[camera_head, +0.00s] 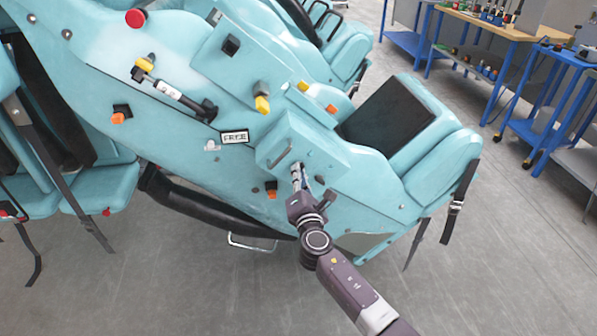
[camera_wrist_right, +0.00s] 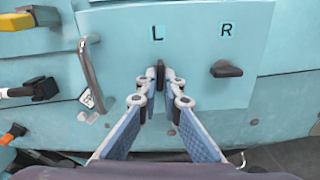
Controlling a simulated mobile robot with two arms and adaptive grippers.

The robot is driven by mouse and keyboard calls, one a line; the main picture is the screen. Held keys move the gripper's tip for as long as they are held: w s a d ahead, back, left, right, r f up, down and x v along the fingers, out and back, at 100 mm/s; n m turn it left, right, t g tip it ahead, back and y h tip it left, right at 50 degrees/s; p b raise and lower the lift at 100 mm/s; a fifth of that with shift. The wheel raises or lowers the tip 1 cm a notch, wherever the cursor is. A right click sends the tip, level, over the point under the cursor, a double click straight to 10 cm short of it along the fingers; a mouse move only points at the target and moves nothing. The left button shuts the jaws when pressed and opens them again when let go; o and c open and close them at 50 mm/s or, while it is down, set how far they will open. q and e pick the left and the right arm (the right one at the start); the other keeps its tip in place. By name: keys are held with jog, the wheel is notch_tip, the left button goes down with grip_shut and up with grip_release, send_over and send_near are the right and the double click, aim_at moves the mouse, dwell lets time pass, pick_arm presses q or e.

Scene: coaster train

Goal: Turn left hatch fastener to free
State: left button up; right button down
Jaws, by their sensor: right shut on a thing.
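The hatch (camera_wrist_right: 190,48) is a light blue panel with the letters L and R on it; it also shows in the head view (camera_head: 325,155). The left hatch fastener (camera_wrist_right: 160,68) is a small dark knob below the L, standing upright. My right gripper (camera_wrist_right: 161,85) is shut on it, one fingertip on each side; the fingertips hide part of the knob. The right hatch fastener (camera_wrist_right: 226,69) is a dark knob below the R, lying level. In the head view my right gripper (camera_head: 297,172) reaches the hatch from below. My left gripper is not in view.
A metal handle (camera_wrist_right: 90,75) stands out at the hatch's left side. A sign reading FREE (camera_head: 235,137) is on the train body. Yellow and orange knobs, such as the yellow one (camera_head: 262,104), stick out nearby. Workbenches (camera_head: 500,25) stand at the back right.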

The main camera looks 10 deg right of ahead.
jog(key=shift+n, duration=0.5)
jog(key=c, duration=2.1)
grip_release()
jog(key=s, duration=1.2)
jog(key=shift+a, duration=0.45)
jog(key=shift+f, duration=0.1)
